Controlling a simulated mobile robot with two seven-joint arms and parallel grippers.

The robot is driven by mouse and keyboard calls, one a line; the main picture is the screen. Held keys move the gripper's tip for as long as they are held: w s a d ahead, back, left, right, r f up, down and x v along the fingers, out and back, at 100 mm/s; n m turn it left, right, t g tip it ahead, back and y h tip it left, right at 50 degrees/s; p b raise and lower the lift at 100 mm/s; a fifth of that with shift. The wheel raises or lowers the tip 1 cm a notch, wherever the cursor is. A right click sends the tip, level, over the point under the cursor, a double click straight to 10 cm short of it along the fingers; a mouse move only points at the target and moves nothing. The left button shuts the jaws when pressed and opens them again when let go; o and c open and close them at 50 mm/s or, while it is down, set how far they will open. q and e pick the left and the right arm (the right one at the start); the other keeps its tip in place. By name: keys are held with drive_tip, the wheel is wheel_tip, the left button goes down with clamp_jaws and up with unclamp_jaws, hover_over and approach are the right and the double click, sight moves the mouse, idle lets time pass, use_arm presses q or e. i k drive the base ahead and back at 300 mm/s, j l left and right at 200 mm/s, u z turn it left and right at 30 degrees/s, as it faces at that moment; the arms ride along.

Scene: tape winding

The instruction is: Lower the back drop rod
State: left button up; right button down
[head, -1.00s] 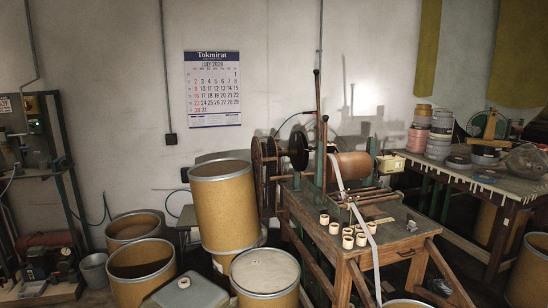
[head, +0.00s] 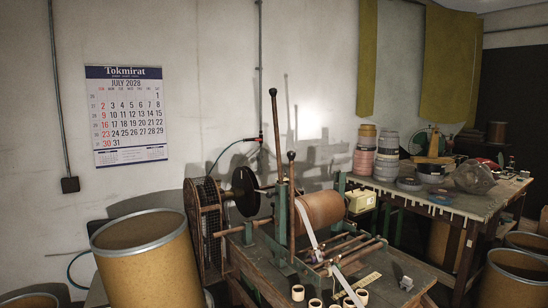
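The tape winding machine stands on a wooden table (head: 398,268). The one reaching higher in the picture (head: 276,130) and the lower one (head: 292,190) both stand nearly vertical; the higher one looks like the back drop rod. Behind them is a brown roller (head: 322,208). A white tape (head: 308,230) runs down in front of it. Where the rods' lower ends are fixed is hard to make out. Neither gripper is in view.
A large drum (head: 145,262) stands left of the machine, close to a spoked wheel (head: 205,225). Several small tape rolls (head: 298,293) lie at the table's front. A second table (head: 440,205) with stacked rolls (head: 364,150) stands behind to the right. Another drum (head: 515,275) is at lower right.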

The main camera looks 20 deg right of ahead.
sight(291, 155)
drive_tip(key=i+u, duration=0.15)
drive_tip(key=i, duration=0.45)
drive_tip(key=i+l+u, duration=0.1)
drive_tip(key=i, duration=0.45)
